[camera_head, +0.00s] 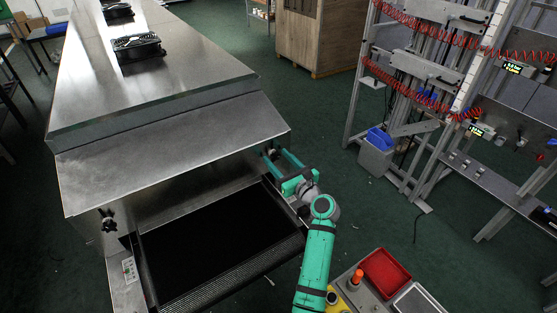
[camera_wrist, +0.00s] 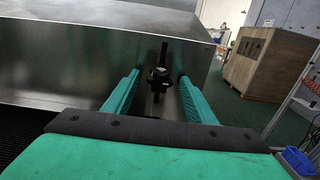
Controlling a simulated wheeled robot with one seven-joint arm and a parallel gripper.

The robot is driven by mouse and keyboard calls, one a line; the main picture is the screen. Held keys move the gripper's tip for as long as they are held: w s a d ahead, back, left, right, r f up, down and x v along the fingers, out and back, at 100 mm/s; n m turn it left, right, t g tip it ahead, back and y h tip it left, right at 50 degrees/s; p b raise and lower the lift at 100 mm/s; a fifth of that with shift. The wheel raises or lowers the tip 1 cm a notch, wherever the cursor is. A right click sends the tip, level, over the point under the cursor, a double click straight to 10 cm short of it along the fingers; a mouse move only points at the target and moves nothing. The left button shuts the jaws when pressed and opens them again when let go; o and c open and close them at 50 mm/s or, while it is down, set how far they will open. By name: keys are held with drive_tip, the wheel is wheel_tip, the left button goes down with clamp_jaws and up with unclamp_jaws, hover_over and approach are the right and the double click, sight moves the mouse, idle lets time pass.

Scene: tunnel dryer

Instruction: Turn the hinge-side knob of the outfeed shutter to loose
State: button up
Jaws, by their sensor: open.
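The outfeed shutter (camera_head: 170,150) is a sloping sheet-metal flap at the near end of the steel dryer, above the dark belt (camera_head: 215,240). A black knob (camera_wrist: 159,76) on a vertical slotted bar shows in the wrist view on the metal side face, between my fingers and ahead of them. My gripper (camera_head: 275,154) is open, at the shutter's right end; its green fingers (camera_wrist: 121,95) stand on both sides of the knob without visible contact. Another dark knob (camera_head: 108,222) sits at the shutter's left end. I cannot tell which knob is hinge-side.
A control box with a red button (camera_head: 357,277) and red tray (camera_head: 386,272) stands at the lower right. A wooden crate (camera_head: 320,38) and a metal rack (camera_head: 410,90) with a blue-lined bin (camera_head: 376,155) stand beyond. Green floor between is clear.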

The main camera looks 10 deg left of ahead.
drive_tip(key=c, duration=1)
drive_tip(key=shift+c, duration=0.2)
drive_tip(key=shift+n, duration=0.4)
drive_tip(key=n, duration=0.4)
drive_tip(key=shift+n, duration=0.3)
drive_tip(key=n, duration=1.2)
drive_tip(key=shift+n, duration=0.3)
drive_tip(key=n, duration=0.6)
drive_tip(key=shift+f+n, duration=0.1)
drive_tip(key=shift+n, duration=0.3)
